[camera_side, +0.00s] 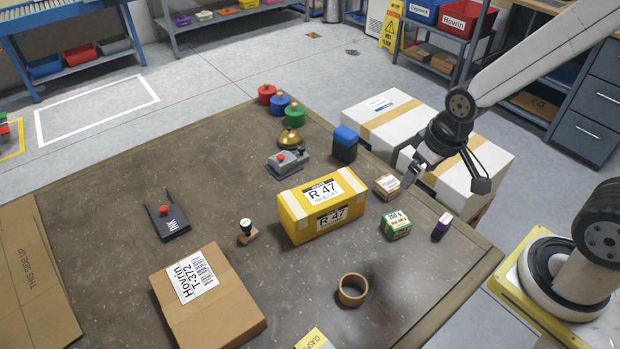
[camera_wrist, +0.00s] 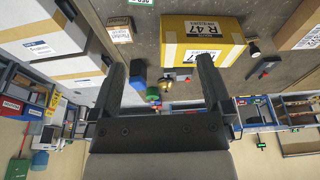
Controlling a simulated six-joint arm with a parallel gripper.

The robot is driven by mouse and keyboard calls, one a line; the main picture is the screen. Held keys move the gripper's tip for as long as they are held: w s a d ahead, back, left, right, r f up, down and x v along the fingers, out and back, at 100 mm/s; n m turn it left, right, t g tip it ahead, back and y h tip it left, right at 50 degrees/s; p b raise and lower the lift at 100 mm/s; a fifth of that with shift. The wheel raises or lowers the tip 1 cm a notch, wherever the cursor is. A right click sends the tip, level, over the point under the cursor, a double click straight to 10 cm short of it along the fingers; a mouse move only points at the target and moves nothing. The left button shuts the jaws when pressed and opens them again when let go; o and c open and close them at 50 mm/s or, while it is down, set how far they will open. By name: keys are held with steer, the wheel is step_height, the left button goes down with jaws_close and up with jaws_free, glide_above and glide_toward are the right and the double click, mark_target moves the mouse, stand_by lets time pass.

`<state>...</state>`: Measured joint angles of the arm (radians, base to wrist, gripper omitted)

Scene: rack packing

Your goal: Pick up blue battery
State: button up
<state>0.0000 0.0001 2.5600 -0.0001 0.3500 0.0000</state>
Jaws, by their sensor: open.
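The blue battery (camera_side: 345,143) stands upright on the brown table, a chunky block with a blue top and a dark lower body. It is behind the yellow R 47 box. In the wrist view the blue battery (camera_wrist: 138,76) shows beyond my fingers, nearer the left one. My gripper (camera_side: 408,178) hangs at the table's right edge, to the right of the battery and apart from it. In the wrist view my gripper (camera_wrist: 161,64) has its two fingers wide apart with nothing held between them.
The yellow box (camera_side: 322,204) stands mid-table. A bell (camera_side: 291,138) and a grey switch box (camera_side: 288,162) stand left of the blue battery. White cartons (camera_side: 470,165) flank the table.

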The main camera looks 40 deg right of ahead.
steer(key=shift+w, duration=0.1)
steer(key=n+t+y, duration=0.2)
steer(key=t, duration=0.8)
glide_toward(348, 132)
steer(key=w, duration=0.2)
steer(key=shift+w+a+f+t, duration=0.1)
steer(key=shift+f+t, duration=0.1)
steer(key=shift+f, duration=0.2)
steer(key=shift+w+f+t, duration=0.15)
steer(key=shift+f+t, duration=0.05)
steer(key=shift+f, duration=0.2)
steer(key=shift+x, duration=1.25)
steer(key=shift+w+a+f, duration=0.1)
steer(key=shift+w, duration=0.05)
steer(key=shift+x, duration=2.45)
